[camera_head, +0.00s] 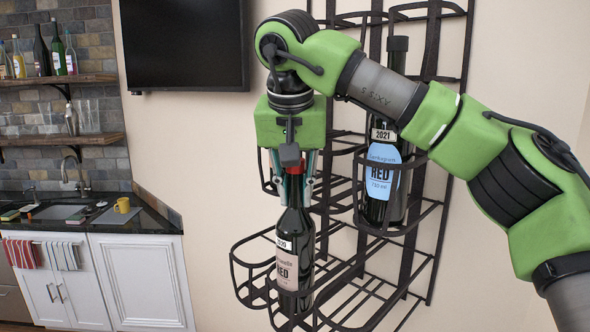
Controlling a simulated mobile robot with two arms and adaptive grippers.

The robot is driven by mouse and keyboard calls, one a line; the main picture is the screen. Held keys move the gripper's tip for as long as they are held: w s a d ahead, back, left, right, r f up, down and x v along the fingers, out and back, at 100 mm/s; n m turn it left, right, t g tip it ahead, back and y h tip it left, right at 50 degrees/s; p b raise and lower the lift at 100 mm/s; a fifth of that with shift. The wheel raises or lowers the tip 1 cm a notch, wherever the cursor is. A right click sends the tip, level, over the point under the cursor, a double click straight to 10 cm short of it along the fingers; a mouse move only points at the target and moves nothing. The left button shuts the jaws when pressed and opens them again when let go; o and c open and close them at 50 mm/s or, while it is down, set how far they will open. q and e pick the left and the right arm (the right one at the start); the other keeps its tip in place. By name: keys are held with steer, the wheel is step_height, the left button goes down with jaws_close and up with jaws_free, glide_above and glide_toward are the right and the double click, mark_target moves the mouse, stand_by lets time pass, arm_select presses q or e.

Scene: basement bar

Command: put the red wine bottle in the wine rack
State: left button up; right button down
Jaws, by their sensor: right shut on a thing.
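My right gripper (292,175) points down and is shut on the neck of a dark red wine bottle (294,245). The bottle has a red cap, a pale pink label reading RED and a 2020 tag. It hangs upright in front of the lower left part of the black metal wine rack (437,210) on the wall. The bottle's base overlaps the lower left basket in the picture; I cannot tell whether it is inside or in front of it. Another bottle (378,190), with a blue RED label and 2021 tag, stands in a rack holder to the right. My left gripper does not show.
A dark television (180,45) hangs left of the rack. Wooden shelves (95,140) at the left hold bottles and glasses. My right arm crosses in front of the rack's right side.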

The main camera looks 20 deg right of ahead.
mark_target(296, 208)
steer(key=shift+s+f+p, duration=0.1)
steer(key=shift+f+p, duration=0.4)
steer(key=shift+f, duration=1.15)
steer(key=shift+d+f+p, duration=0.1)
steer(key=shift+p, duration=0.3)
steer(key=shift+w+d+f, duration=0.1)
steer(key=shift+w+f, duration=0.1)
steer(key=shift+f, duration=0.1)
steer(key=c, duration=1.9)
jaws_free()
steer(key=shift+s+f, duration=0.1)
steer(key=shift+f, duration=0.1)
steer(key=shift+s, duration=0.1)
steer(key=shift+r, duration=0.15)
